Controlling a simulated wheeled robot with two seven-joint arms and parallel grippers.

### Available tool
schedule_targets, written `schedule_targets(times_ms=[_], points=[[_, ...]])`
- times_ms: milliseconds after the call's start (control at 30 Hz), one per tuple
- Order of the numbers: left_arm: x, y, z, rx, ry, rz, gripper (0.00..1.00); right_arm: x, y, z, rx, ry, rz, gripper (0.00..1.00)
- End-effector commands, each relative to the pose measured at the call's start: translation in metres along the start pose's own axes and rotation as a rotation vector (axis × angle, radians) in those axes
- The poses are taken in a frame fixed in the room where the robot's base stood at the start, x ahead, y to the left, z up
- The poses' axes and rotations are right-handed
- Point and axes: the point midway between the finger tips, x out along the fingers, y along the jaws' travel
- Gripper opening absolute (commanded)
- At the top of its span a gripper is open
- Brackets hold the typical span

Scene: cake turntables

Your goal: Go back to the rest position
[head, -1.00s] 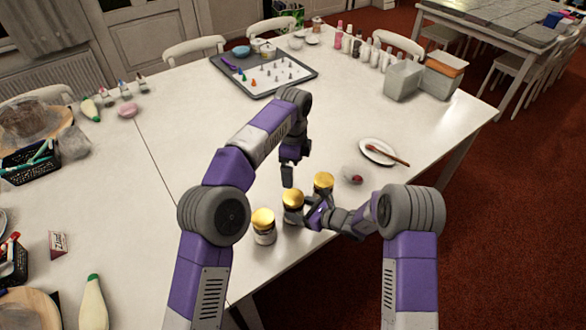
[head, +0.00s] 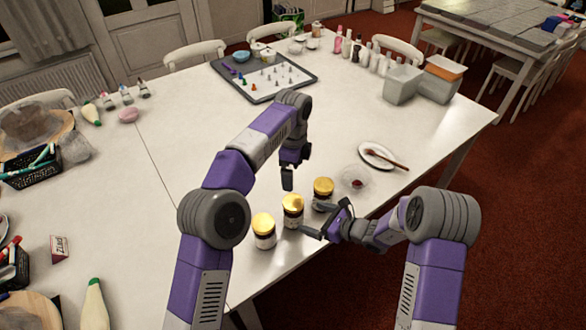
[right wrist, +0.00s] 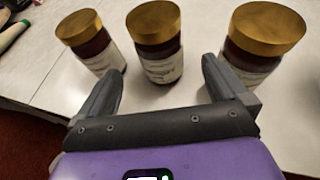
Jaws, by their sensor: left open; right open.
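Three jars with gold lids stand upright in a row near the table's front edge: the left jar (head: 264,231), the middle jar (head: 292,211) and the right jar (head: 322,192). My right gripper (head: 318,221) is open and empty on the near side of the jars. In the right wrist view its fingers (right wrist: 158,90) point at the middle jar (right wrist: 160,60), with the left jar (right wrist: 93,45) and right jar (right wrist: 258,50) to either side. My left gripper (head: 287,178) is above the table just behind the jars, pointing down; no object shows in it.
A clear small bowl with a red thing (head: 357,183) and a plate with a brush (head: 383,157) lie right of the jars. A tray with small pieces (head: 260,92) is farther back. The middle of the white table (head: 190,130) is clear.

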Motion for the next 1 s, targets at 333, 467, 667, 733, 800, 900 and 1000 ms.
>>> schedule_targets(times_ms=[333, 467, 667, 733, 800, 900, 1000], points=[[-0.001, 0.0, 0.0, 0.0, 0.0, 0.0, 1.0, -0.011, 0.0, -0.001, 0.0, 0.0, 0.001, 1.0], [-0.001, 0.0, 0.0, 0.0, 0.0, 0.0, 1.0, -0.01, 0.0, -0.001, 0.0, 0.0, 0.001, 1.0], [-0.003, 0.0, 0.0, 0.0, 0.0, 0.0, 1.0, -0.011, 0.0, 0.001, 0.0, 0.001, 0.001, 1.0], [-0.009, 0.0, 0.0, 0.0, 0.0, 0.0, 1.0, -0.013, 0.0, 0.007, 0.0, 0.0, 0.001, 1.0], [-0.021, 0.0, 0.0, 0.0, 0.0, 0.0, 1.0, -0.018, 0.0, 0.018, 0.0, 0.0, 0.001, 1.0], [-0.043, 0.0, 0.0, 0.0, 0.0, 0.0, 1.0, -0.026, 0.0, 0.038, -0.001, 0.0, 0.001, 1.0], [-0.059, 0.0, 0.0, 0.0, 0.0, -0.001, 1.0, -0.032, 0.0, 0.053, -0.001, 0.0, 0.001, 1.0]])
